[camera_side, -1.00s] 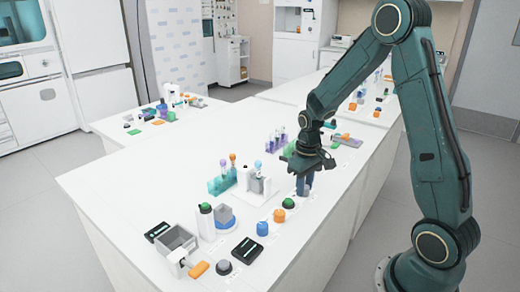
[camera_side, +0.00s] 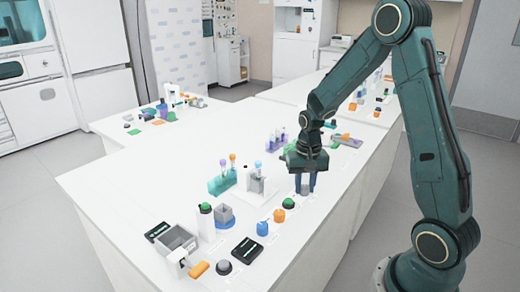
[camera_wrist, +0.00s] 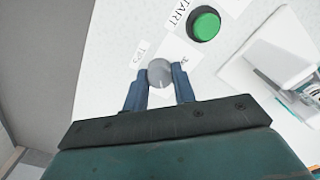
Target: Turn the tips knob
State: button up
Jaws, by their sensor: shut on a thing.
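A small round grey knob (camera_wrist: 159,72) stands on the white bench. Paper labels lie around it; one beside it (camera_wrist: 142,50) seems to read TIPS, blurred and turned. My gripper (camera_wrist: 159,88) has its two blue fingers on either side of the knob and is shut on it. In the side view my gripper (camera_side: 305,187) points straight down at the bench near its right edge, and the grey knob (camera_side: 305,191) shows between the fingertips.
A green START button (camera_wrist: 203,24) is close to the knob. An orange knob (camera_side: 279,215) and a blue knob (camera_side: 263,228) stand nearer the camera. A teal tube rack (camera_side: 222,182) and a white stand (camera_side: 256,186) are to the left.

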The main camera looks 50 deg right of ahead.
aim_at(305, 186)
dwell(0.3)
jog(key=o, duration=1)
jog(key=shift+r, duration=0.1)
notch_tip(305, 186, up, 14)
jog(key=shift+f, duration=0.15)
jog(key=s+a+r+n+t, duration=0.2)
jog(key=s+a+n, duration=0.1)
jog(key=s+a, duration=0.2)
jog(key=s+a+r+n+t, duration=0.1)
jog(key=s+a+r+n, duration=0.1)
jog(key=s, duration=0.4)
jog(key=s+a+r+n+t, duration=0.2)
jog(key=s+a+n, duration=0.2)
jog(key=a, duration=0.3)
jog(key=shift+s+a+r+t, duration=0.3)
jog(key=shift+s+r, duration=0.1)
jog(key=shift+s, duration=0.35)
